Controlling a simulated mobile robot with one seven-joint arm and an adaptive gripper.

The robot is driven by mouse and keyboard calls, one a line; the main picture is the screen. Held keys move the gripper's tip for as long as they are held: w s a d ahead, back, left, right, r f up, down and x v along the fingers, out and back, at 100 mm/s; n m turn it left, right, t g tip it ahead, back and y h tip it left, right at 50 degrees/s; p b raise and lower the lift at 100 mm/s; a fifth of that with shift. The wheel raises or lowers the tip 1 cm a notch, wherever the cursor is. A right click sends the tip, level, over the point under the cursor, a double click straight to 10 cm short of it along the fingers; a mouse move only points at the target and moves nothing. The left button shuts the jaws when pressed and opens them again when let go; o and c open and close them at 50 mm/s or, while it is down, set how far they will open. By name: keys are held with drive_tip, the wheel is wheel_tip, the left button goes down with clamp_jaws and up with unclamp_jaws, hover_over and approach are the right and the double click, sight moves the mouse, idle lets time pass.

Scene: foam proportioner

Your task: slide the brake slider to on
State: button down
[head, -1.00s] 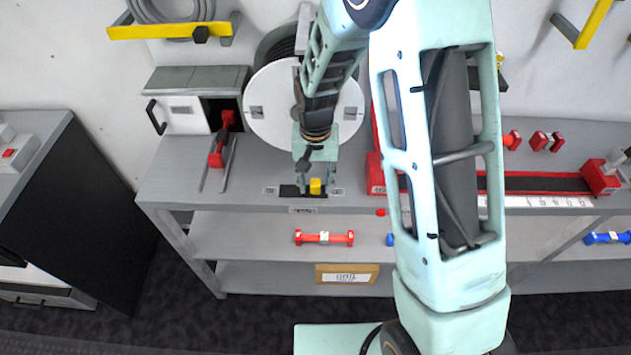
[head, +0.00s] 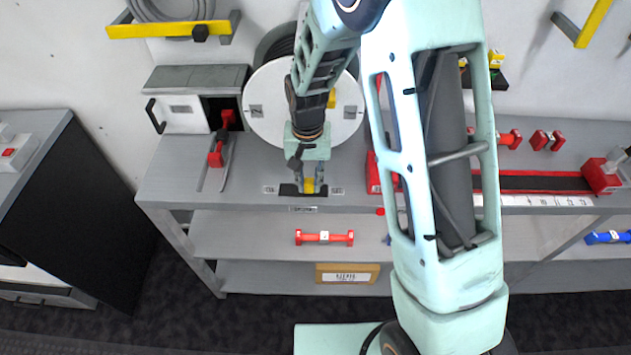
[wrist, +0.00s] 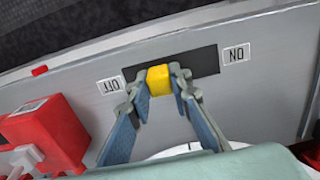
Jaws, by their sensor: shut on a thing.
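The brake slider is a yellow block (head: 309,186) in a dark slot (head: 290,189) at the bench's front edge. In the wrist view, the yellow block (wrist: 159,81) stands between the fingertips of my gripper (wrist: 158,72), which is shut on it. The slot (wrist: 203,63) runs on bare to the right, toward the ON label (wrist: 236,54). The OFF label (wrist: 110,86) is at the left end. The block is nearer the OFF end. In the head view, my gripper (head: 308,181) reaches down to the block from behind.
A red lever (head: 216,154) stands on the bench to the left. A white hose reel (head: 262,110) is behind my gripper. A red box (wrist: 45,125) lies beyond the OFF side in the wrist view. The lower shelf holds a red dumbbell-shaped part (head: 324,237).

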sight(290, 190)
drive_tip(key=a, duration=0.5)
drive_tip(key=shift+w+r+b, duration=0.1)
drive_tip(key=shift+b, duration=0.2)
drive_tip(key=c, duration=1.8)
unclamp_jaws()
drive_tip(key=shift+a, duration=0.1)
drive_tip(key=shift+o, duration=0.2)
wheel_tip(290, 190, up, 12)
